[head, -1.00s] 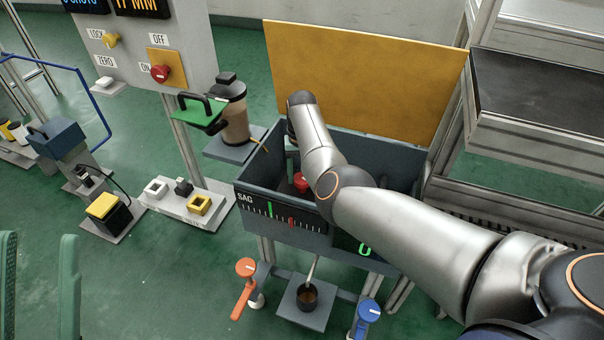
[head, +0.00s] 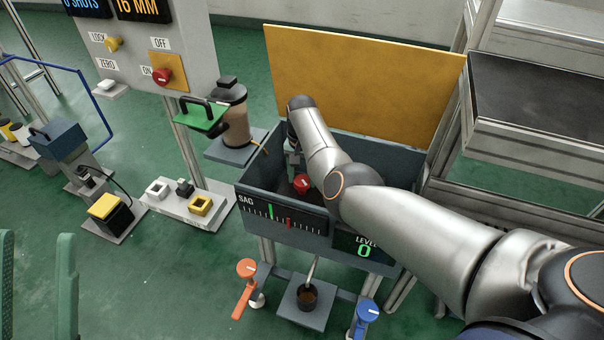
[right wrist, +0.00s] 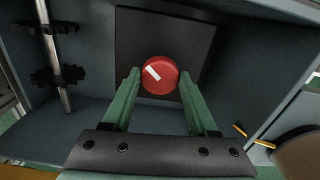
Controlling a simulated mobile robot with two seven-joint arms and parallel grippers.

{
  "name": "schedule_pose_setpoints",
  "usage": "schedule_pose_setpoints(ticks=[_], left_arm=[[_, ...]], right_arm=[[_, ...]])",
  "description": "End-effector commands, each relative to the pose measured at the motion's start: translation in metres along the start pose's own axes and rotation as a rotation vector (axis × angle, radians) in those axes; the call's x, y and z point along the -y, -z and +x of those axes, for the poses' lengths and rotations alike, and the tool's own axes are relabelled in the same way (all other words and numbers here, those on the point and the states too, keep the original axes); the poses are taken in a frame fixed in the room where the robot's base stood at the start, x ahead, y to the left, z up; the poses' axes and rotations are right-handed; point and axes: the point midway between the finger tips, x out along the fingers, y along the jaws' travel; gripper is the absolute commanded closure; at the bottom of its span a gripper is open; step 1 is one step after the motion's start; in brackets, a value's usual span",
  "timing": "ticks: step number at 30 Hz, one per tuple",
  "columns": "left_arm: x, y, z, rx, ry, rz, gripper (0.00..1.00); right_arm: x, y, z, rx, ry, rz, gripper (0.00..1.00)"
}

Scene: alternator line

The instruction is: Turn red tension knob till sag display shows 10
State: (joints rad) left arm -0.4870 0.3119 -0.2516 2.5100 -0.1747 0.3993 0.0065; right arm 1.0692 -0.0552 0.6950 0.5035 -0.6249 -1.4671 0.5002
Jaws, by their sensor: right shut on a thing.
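The red tension knob (head: 302,184) with a white pointer bar sits inside the grey box (head: 345,150). In the right wrist view the knob (right wrist: 160,75) lies between my green fingertips, its bar pointing to the upper left. My right gripper (right wrist: 159,80) is shut on it; in the head view my right gripper (head: 294,160) reaches down into the box, partly hidden by its wrist. The sag scale (head: 282,217) on the box front has a green mark and a red mark right of it. The upper display (head: 143,8) reads 16 MM. My left gripper (head: 38,238) is open and empty at the lower left.
A LEVEL display (head: 364,248) reads 0. An orange knob (head: 246,268) and a blue knob (head: 369,310) stand in front of the box. Another red knob (head: 161,75) is on the ON/OFF panel. A yellow board (head: 365,75) stands behind the box.

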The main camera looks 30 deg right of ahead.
Motion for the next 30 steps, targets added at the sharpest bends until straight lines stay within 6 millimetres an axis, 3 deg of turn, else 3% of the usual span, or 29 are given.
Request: schedule_pose_setpoints(ticks=[30], left_arm=[[0.0052,0.0088,0.0074,-0.009,0.005,-0.002,0.50]], right_arm=[[-0.0011,0.0003,0.0005,-0.001,-0.002,0.966,0.97]])
